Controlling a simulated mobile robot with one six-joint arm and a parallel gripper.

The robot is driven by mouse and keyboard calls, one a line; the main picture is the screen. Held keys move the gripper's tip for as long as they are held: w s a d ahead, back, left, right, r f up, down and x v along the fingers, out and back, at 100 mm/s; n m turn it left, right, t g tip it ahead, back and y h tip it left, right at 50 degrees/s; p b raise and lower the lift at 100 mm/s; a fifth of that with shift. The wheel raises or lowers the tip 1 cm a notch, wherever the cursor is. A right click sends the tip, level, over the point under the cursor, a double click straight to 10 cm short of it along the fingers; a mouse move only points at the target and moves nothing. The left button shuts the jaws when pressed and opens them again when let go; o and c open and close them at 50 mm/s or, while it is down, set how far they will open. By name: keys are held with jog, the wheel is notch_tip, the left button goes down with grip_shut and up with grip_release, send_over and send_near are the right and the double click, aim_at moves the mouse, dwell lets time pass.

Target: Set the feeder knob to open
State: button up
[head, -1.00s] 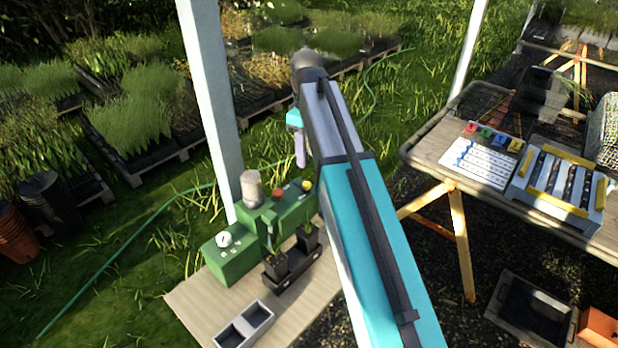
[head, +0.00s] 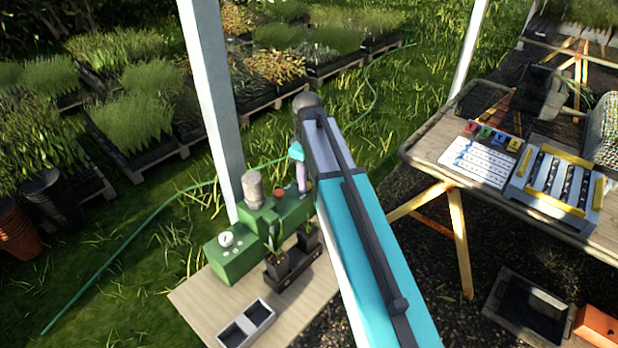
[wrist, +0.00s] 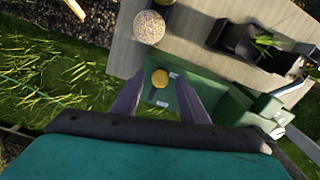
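A green machine (head: 237,262) stands on a pale board, with a round white gauge (head: 226,239), a clear hopper (head: 252,188) and a red-orange knob (head: 279,196) on top. A yellow knob (wrist: 159,78) shows in the wrist view on the green housing, with a small pale label beside it. I cannot read which knob is the feeder's or its setting. My gripper (wrist: 161,77) is open, its two purple-grey fingers on either side of the yellow knob. Contact is not clear. In the head view my gripper (head: 302,180) hides that knob.
A black tray (head: 292,276) with potted seedlings stands right in front of the machine. A grey two-cell tray (head: 246,323) lies nearer. A white post (head: 211,100) rises behind the machine. A wooden table (head: 426,150) stands at the right.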

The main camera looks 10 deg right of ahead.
jog(key=shift+f, duration=0.3)
grip_shut()
jog(key=shift+w+a+r, duration=0.1)
jog(key=shift+w+a, duration=0.6)
jog(key=shift+w, duration=0.35)
jog(key=shift+w+a+r, duration=0.1)
jog(key=shift+w+a, duration=0.6)
jog(key=shift+w, duration=0.3)
grip_release()
jog(key=shift+f, duration=0.1)
